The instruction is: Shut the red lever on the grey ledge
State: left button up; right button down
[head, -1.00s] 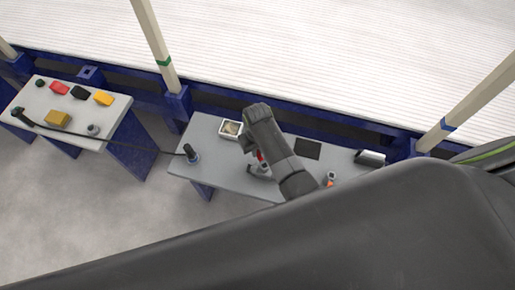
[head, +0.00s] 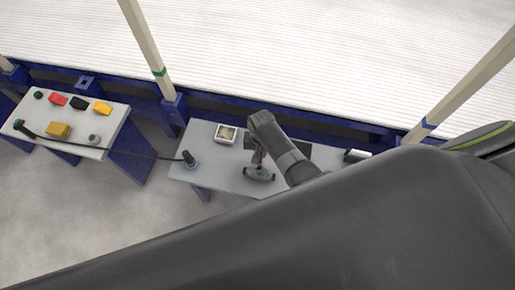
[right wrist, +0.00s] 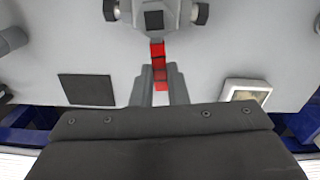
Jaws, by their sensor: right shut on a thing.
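The red lever (right wrist: 158,50) stands out from a grey valve-like fitting (right wrist: 154,18) with dark knobs on its sides in the right wrist view. The fitting (head: 259,174) sits on the grey ledge (head: 225,182) in the head view, where only a little of the lever shows. My right gripper (right wrist: 160,72) is shut on the lever, one finger on each side of it. In the head view the right gripper (head: 257,158) hangs over the fitting, partly hidden by its own wrist. My left gripper is not in view.
A white-framed box (head: 227,134), a black square (right wrist: 87,90) and a post with a cable (head: 189,159) are on the ledge. A metal cylinder (head: 355,155) lies at its right. A side table (head: 80,115) holds coloured blocks. My arm hides the ledge's right front.

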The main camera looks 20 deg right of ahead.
jog(key=shift+s+d+m+p, duration=0.15)
jog(key=shift+d+m+p, duration=0.25)
jog(key=shift+m, duration=0.5)
jog(key=c, duration=1.4)
grip_release()
jog(key=shift+c, duration=0.2)
jog(key=shift+r, duration=0.15)
notch_tip(320, 180, up, 17)
jog(key=p, duration=0.3)
jog(key=shift+s, duration=0.1)
